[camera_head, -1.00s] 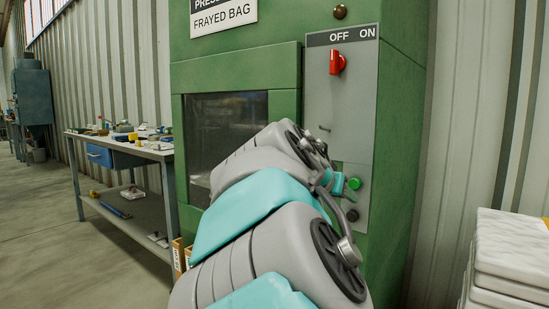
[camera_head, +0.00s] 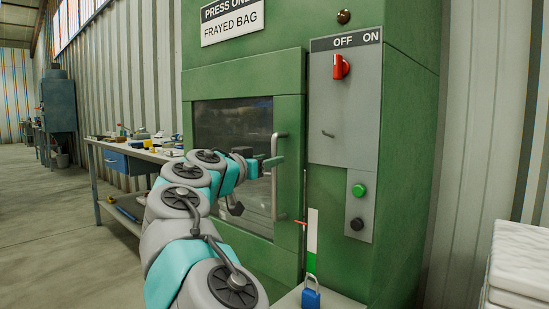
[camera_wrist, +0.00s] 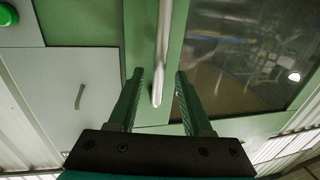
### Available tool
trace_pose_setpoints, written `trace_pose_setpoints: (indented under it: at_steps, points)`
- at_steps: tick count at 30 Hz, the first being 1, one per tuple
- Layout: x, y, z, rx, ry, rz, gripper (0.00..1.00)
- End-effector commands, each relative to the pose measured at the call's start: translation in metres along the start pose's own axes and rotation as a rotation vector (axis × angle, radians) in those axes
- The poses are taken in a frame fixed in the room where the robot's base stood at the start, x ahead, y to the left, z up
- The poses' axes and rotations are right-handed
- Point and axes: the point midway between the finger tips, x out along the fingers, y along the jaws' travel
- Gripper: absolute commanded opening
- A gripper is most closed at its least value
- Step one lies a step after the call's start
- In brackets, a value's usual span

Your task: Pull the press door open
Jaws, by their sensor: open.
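The press door (camera_head: 290,120) is a green frame around a dark window, and it looks shut in the head view. Its vertical metal handle (camera_head: 275,190) is on the door's right side. In the wrist view the handle (camera_wrist: 162,50) runs down between my two green fingers. My gripper (camera_wrist: 160,75) is open, with one finger on each side of the handle and gaps showing. In the head view my gripper (camera_head: 270,162) is at the upper part of the handle, partly hidden by my wrist.
Right of the door is a grey panel with a red switch (camera_head: 341,67), a green button (camera_head: 359,190) and a black button (camera_head: 357,224). A blue padlock (camera_head: 311,298) is low in front. A workbench (camera_head: 125,150) stands left; white stacked sacks (camera_head: 520,265) are at right.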

Motion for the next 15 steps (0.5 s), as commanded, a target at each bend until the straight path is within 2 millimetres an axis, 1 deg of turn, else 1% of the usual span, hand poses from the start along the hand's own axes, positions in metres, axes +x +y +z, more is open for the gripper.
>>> trace_pose_setpoints:
  at_steps: [1, 6, 10, 15]
  points:
    - [0.009, 0.001, 0.001, 0.0, -0.004, 0.002, 0.5]
    - [0.024, 0.001, 0.0, -0.001, -0.002, 0.003, 0.5]
    - [0.029, 0.001, 0.0, 0.0, -0.001, 0.001, 0.5]
    - [0.031, 0.001, 0.0, 0.001, -0.001, 0.001, 0.5]
